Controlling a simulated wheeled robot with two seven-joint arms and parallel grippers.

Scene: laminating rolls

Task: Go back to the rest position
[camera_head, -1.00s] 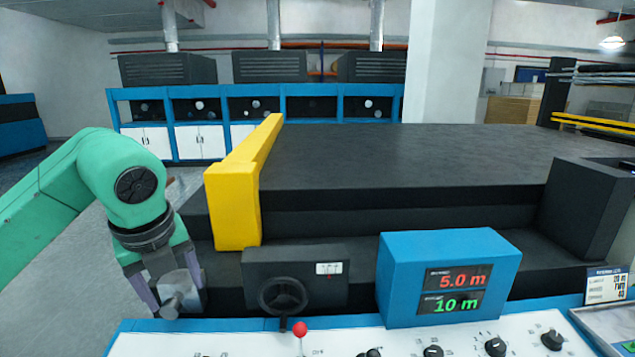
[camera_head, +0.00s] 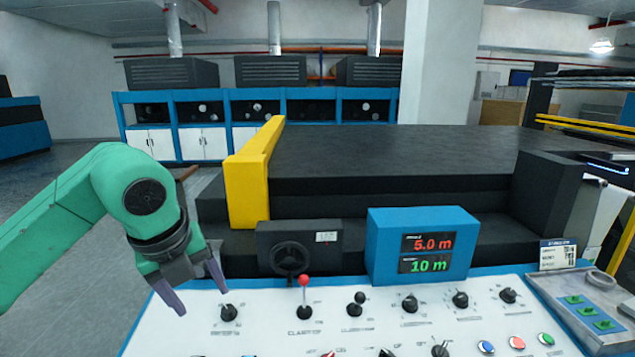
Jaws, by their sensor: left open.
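My left gripper (camera_head: 200,297) hangs at the left end of the white control panel (camera_head: 262,336), its jaws pointing down. Its purple-grey fingers are apart, with nothing seen between them. A black knob (camera_head: 228,312) on the panel stands just right of the fingers; I cannot tell whether they touch. My right gripper is out of view. The red-topped lever (camera_head: 304,296) stands upright further right on the panel. The blue display box (camera_head: 421,246) reads 5.0 m in red and 10 m in green.
A black handwheel (camera_head: 290,258) sits behind the panel, below a yellow guard bar (camera_head: 248,185). The dark machine bed (camera_head: 390,155) fills the middle. Open floor (camera_head: 60,325) lies at the left.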

